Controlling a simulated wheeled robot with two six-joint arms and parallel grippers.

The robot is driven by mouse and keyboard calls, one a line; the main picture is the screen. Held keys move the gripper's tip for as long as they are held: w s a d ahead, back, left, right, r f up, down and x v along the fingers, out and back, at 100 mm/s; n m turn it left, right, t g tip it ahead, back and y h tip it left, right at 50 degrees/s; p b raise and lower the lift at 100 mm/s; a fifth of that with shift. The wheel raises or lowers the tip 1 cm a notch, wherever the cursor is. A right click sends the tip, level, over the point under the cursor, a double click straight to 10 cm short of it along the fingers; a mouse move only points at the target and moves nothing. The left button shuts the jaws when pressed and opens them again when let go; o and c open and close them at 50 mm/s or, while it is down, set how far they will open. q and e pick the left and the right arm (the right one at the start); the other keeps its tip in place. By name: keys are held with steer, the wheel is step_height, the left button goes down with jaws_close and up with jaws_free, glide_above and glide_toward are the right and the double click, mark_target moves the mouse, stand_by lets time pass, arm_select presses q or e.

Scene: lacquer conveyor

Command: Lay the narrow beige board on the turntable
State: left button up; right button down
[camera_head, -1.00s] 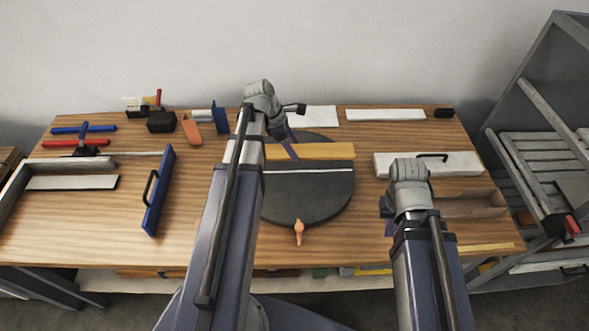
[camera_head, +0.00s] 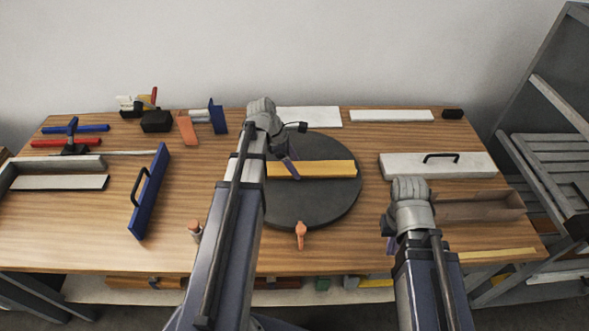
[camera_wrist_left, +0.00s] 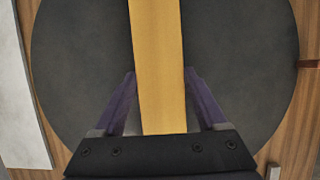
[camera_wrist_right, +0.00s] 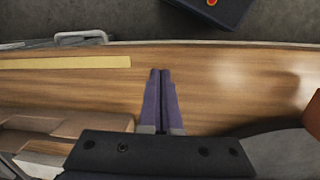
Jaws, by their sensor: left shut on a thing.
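The narrow ochre-beige board (camera_head: 325,169) lies across the dark round turntable (camera_head: 315,208) in the head view. My left gripper (camera_head: 290,168) is shut on this board near its left part. In the left wrist view the board (camera_wrist_left: 158,60) runs between the two purple fingers, with the turntable (camera_wrist_left: 80,60) behind it. I cannot tell whether the board touches the turntable or is just above it. My right gripper (camera_wrist_right: 161,75) is shut and empty over the table's front right; its fingers are together in the right wrist view.
An orange knob (camera_head: 301,236) sits at the turntable's front rim. A white block with a black handle (camera_head: 480,163) and an open brown tray (camera_head: 480,207) are to the right. A blue board with a handle (camera_head: 150,190) stands to the left. A pale yellow strip (camera_head: 495,254) lies at the front right.

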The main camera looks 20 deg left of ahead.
arm_select(q)
steer(key=shift+r, duration=0.1)
arm_select(e)
steer(key=shift+r, duration=0.1)
arm_select(q)
steer(key=shift+f, duration=0.25)
arm_select(e)
steer(key=shift+f, duration=0.25)
arm_select(q)
steer(key=o, duration=1.6)
steer(key=shift+r, duration=0.1)
steer(key=shift+c, duration=0.2)
steer(key=shift+r, duration=0.1)
arm_select(e)
steer(key=shift+r, duration=0.2)
arm_select(q)
steer(key=shift+s+a+r+p, duration=0.1)
steer(key=shift+a+r+p, duration=0.05)
steer(key=shift+r+p, duration=0.4)
arm_select(e)
steer(key=shift+r, duration=0.45)
arm_select(q)
steer(key=p+v, duration=1)
steer(key=v, duration=0.1)
arm_select(e)
step_height(320, 180, up, 10)
steer(key=shift+r, duration=0.15)
